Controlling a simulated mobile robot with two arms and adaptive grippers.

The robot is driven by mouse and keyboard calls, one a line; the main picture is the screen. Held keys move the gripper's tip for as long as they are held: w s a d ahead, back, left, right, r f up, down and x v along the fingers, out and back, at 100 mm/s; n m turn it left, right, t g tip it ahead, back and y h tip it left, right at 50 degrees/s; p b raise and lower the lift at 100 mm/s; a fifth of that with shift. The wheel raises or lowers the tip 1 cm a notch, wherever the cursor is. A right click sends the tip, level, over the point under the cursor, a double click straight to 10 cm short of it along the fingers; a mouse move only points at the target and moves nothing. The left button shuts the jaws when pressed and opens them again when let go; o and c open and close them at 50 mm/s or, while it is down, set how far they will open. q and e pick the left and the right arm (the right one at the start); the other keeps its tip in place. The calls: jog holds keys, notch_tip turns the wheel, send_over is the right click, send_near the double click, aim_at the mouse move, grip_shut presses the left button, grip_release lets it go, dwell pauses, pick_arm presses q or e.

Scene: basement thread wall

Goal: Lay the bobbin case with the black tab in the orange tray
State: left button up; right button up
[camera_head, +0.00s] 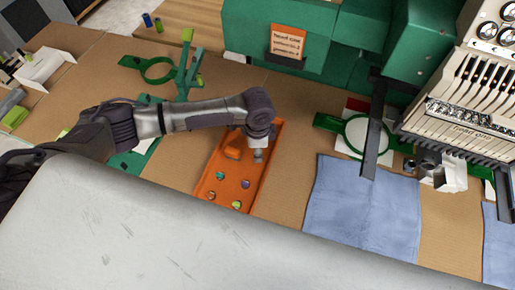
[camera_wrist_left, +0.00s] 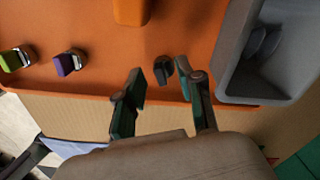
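The orange tray (camera_head: 215,183) lies on the brown work surface in the middle of the head view; its floor fills the upper part of the left wrist view (camera_wrist_left: 90,30). My left gripper (camera_head: 258,156) is low over its right side. In the left wrist view, the bobbin case with the black tab (camera_wrist_left: 163,68) shows between the fingertips of my left gripper (camera_wrist_left: 160,74), over the tray near its edge. The fingers stand apart, with a small gap beside the case. Whether the case touches the tray floor I cannot tell. My right gripper is out of view.
A green-tab case (camera_wrist_left: 16,58) and a purple-tab case (camera_wrist_left: 68,62) lie in the tray, with an orange block (camera_wrist_left: 130,10). A grey hollow part (camera_wrist_left: 255,85) is close right of the fingers. Blue cloth (camera_head: 360,205) and the machine (camera_head: 460,100) stand to the right.

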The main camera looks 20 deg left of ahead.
pick_arm(q)
jog(key=shift+r, duration=0.1)
notch_tip(320, 180, up, 12)
dwell(0.5)
